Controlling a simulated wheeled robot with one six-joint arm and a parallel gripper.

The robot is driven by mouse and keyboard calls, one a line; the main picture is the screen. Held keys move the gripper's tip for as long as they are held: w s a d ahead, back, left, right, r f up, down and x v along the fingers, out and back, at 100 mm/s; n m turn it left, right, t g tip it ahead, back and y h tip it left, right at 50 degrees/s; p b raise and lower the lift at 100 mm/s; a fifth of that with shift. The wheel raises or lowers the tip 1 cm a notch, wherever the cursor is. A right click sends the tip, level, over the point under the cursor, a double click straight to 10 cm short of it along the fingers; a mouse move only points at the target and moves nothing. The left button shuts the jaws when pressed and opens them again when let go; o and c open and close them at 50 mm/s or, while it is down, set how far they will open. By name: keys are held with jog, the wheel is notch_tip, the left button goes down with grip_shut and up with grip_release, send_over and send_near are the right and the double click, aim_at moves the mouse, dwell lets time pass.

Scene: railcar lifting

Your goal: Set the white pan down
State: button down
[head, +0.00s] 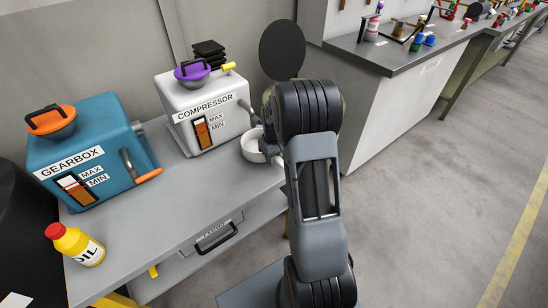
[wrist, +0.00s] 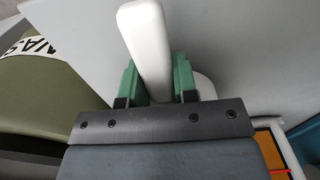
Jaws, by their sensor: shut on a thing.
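The white pan (head: 252,147) is a shallow round dish at the right end of the grey bench, just right of the compressor. My arm hides its right side in the head view. In the wrist view my gripper (wrist: 154,75) has its green fingers on both sides of a long white bar (wrist: 148,45), which looks like the pan's handle, and is shut on it. A rounded white part (wrist: 205,88) shows behind the right finger. I cannot tell whether the pan's bottom touches the bench.
The white compressor (head: 205,112) stands close left of the pan, with a purple-topped funnel on it. The blue gearbox (head: 85,150) and a yellow oil bottle (head: 76,245) are farther left. The bench (head: 185,220) is bare in front of the compressor. An olive container (wrist: 45,75) shows in the wrist view.

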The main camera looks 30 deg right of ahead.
jog(key=shift+f, duration=0.15)
jog(key=c, duration=1.4)
grip_release()
jog(key=shift+f, duration=0.1)
jog(key=o, duration=0.5)
notch_tip(320, 180, up, 12)
jog(key=p, duration=0.2)
jog(key=s+a+r+t, duration=0.1)
jog(key=s+a, duration=0.4)
jog(key=s, duration=0.1)
jog(key=s+a+r+m+t, duration=0.1)
jog(key=s+a+r, duration=0.1)
jog(key=s+a, duration=0.3)
jog(key=s+a+r+t, duration=0.1)
jog(key=s+a+r, duration=0.1)
jog(key=s+a, duration=0.3)
jog(key=shift+s+a, duration=0.15)
jog(key=shift+s, duration=0.35)
jog(key=shift+s+a, duration=0.15)
jog(key=shift+s, duration=0.35)
